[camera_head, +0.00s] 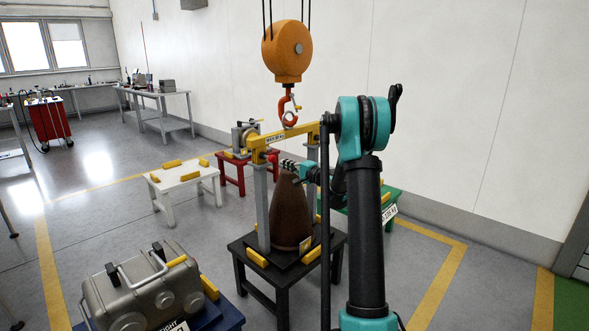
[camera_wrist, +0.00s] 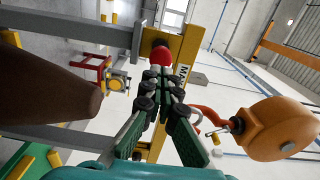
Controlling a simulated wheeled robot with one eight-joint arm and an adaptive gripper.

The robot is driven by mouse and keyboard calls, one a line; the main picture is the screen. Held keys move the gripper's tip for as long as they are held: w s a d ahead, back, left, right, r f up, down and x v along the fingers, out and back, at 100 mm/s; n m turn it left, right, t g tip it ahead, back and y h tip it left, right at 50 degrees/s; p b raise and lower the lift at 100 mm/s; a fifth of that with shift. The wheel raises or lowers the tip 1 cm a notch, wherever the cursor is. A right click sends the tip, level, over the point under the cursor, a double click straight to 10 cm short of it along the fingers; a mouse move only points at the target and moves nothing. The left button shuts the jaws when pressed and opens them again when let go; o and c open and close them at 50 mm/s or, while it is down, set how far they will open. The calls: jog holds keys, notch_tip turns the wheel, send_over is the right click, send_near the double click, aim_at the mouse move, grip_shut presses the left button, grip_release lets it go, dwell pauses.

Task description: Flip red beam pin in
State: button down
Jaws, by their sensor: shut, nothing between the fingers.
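The red beam pin (camera_wrist: 161,57) shows as a round red knob at the yellow beam in the wrist view. In the head view it is a small red spot (camera_head: 272,158) under the left part of the yellow beam (camera_head: 290,136). The beam also shows in the wrist view (camera_wrist: 186,50). My gripper (camera_wrist: 161,72) is shut and empty, its fingertips close to the red knob. I cannot tell whether they touch it. In the head view my gripper (camera_head: 284,163) is beside the beam's left post, and its fingertips are small there.
An orange hoist block (camera_head: 287,52) hangs over the beam with its hook (camera_head: 288,106) at the beam's middle. A brown cone (camera_head: 291,212) stands below on a black table (camera_head: 262,277). A grey metal case (camera_head: 140,290) is at lower left. A white table (camera_head: 186,181) stands behind.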

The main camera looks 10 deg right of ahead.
aim_at(274, 160)
jog(key=shift+x, duration=1.9)
jog(key=shift+a, duration=0.1)
jog(key=x, duration=0.4)
jog(key=shift+s+d, duration=0.15)
jog(key=shift+d, duration=0.1)
jog(key=v, duration=1.3)
jog(key=shift+s+d, duration=0.15)
jog(key=shift+s, duration=0.1)
